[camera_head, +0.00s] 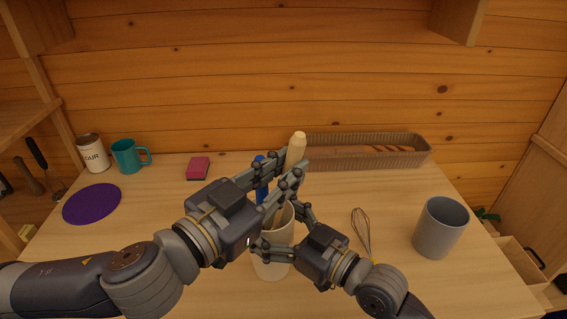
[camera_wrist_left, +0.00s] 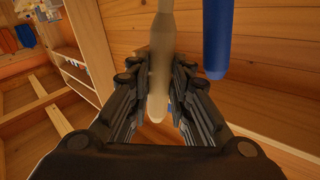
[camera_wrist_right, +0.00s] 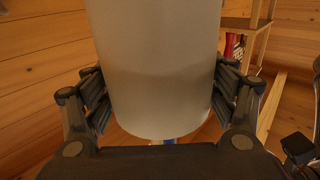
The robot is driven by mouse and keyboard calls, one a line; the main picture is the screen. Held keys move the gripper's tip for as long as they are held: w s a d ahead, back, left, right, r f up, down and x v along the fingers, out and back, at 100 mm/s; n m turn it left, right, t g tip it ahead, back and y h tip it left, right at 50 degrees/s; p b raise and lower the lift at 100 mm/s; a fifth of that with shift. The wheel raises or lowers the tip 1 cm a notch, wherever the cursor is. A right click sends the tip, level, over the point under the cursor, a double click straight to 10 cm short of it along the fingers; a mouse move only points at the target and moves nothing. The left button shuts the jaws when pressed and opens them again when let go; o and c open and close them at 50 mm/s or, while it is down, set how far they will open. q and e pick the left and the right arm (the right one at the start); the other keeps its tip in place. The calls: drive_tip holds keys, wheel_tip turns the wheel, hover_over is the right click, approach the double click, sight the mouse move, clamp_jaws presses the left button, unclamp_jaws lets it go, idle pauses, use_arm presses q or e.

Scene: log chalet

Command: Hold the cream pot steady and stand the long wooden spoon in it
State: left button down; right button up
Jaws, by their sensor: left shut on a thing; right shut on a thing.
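The long wooden spoon (camera_head: 296,150) is upright with a slight tilt, its pale end on top. My left gripper (camera_head: 289,174) is shut on it above the cream pot (camera_head: 273,268). The spoon's lower part shows at the pot's mouth; its bottom end is hidden. The spoon also shows between the fingers in the left wrist view (camera_wrist_left: 160,70). My right gripper (camera_head: 277,229) is shut on the pot, with a finger on either side. The pot stands upright and fills the right wrist view (camera_wrist_right: 155,70).
A blue handle (camera_head: 261,184) rises beside the spoon, partly behind my left gripper. A teal mug (camera_head: 126,157), purple mat (camera_head: 92,204) and pink sponge (camera_head: 198,167) are left.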

use_arm(q)
drive_tip(key=shift+f, duration=0.95)
drive_tip(key=c, duration=1.4)
unclamp_jaws()
wheel_tip(320, 180, up, 10)
use_arm(e)
drive_tip(key=o, duration=1.2)
